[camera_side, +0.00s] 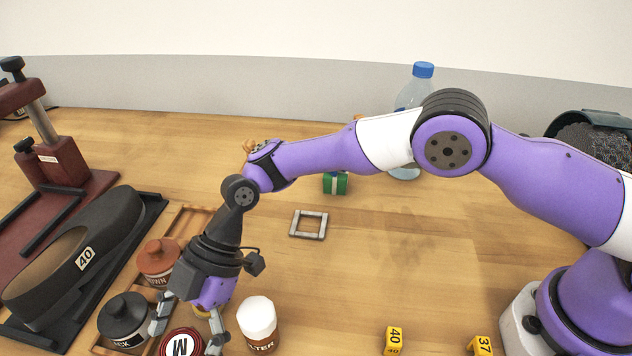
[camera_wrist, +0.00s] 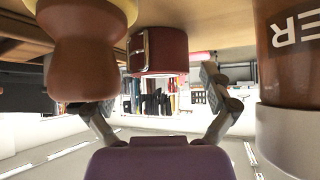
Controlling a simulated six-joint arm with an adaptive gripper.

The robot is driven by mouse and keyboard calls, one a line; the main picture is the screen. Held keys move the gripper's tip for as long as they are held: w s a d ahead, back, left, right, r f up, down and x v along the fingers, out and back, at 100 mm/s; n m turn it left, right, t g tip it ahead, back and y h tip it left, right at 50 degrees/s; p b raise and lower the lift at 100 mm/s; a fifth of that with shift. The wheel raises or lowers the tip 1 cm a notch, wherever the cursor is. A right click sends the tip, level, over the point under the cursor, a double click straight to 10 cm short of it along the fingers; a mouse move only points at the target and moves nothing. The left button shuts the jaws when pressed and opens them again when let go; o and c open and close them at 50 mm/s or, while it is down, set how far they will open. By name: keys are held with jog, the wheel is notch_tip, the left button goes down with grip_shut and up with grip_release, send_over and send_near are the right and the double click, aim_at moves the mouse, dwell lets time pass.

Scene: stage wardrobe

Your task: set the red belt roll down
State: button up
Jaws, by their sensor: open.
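The red belt roll (camera_side: 181,345) is low in the side view, with a round white face marked M, cut by the bottom edge. In the wrist view the dark red roll (camera_wrist: 160,50) shows a metal buckle and appears to stand against the wooden table top, which is at the top of that picture. My gripper (camera_side: 187,332) is open, its fingers on either side of the roll. In the wrist view the fingers (camera_wrist: 157,110) are spread, with clear gaps beside the roll. I cannot tell exactly how the roll's underside meets the table.
A brown jar with a white lid (camera_side: 257,318) stands close right of my gripper. A grey square frame (camera_side: 294,224) lies behind. The table right of the frame is clear.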

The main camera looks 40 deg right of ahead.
jog(key=w+d+r+m+t+h, duration=0.25)
jog(key=d+r+m, duration=0.35)
jog(key=d+r, duration=0.4)
jog(key=w+d+r+m+t+h, duration=0.1)
jog(key=d+r+m+t, duration=0.35)
jog(key=d+r, duration=0.65)
jog(key=s+d+f+m+t+h, duration=0.1)
jog(key=s+d+f+m+h, duration=0.1)
jog(key=s+d+m, duration=0.4)
jog(key=s+d+f+m+t+h, duration=0.1)
jog(key=s+d+f+m+h, duration=0.2)
jog(key=d, duration=0.9)
jog(key=s+m, duration=0.2)
jog(key=m, duration=0.1)
jog(key=shift+s, duration=0.4)
